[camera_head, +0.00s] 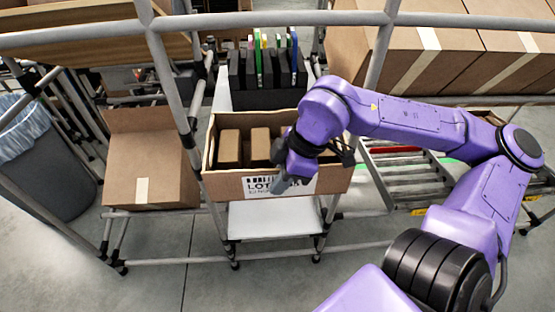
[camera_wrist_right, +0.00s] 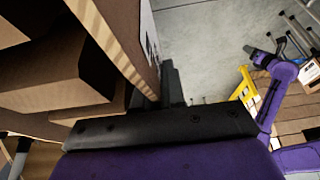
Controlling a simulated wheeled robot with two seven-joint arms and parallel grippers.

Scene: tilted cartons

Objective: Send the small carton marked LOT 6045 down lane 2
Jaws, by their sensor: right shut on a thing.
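An open-topped brown carton (camera_head: 225,183) stands in the middle of the head view on a rack. Its front label (camera_head: 258,184) begins "LOT"; my gripper covers part of it, so I cannot read the full number. Smaller brown boxes (camera_head: 229,147) sit inside. My right gripper (camera_head: 284,180) is over the carton's front wall, shut on it. In the right wrist view the fingers (camera_wrist_right: 172,84) are at the carton wall (camera_wrist_right: 115,35), with inner boxes (camera_wrist_right: 55,75) to the left. A purple arm shows at the right of the wrist view; its tip (camera_wrist_right: 262,58) is too small to judge.
A roller lane (camera_head: 405,178) with yellow markings lies to the right. Grey rails (camera_head: 260,20) cross above. Large taped cartons (camera_head: 450,60) fill the back right.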

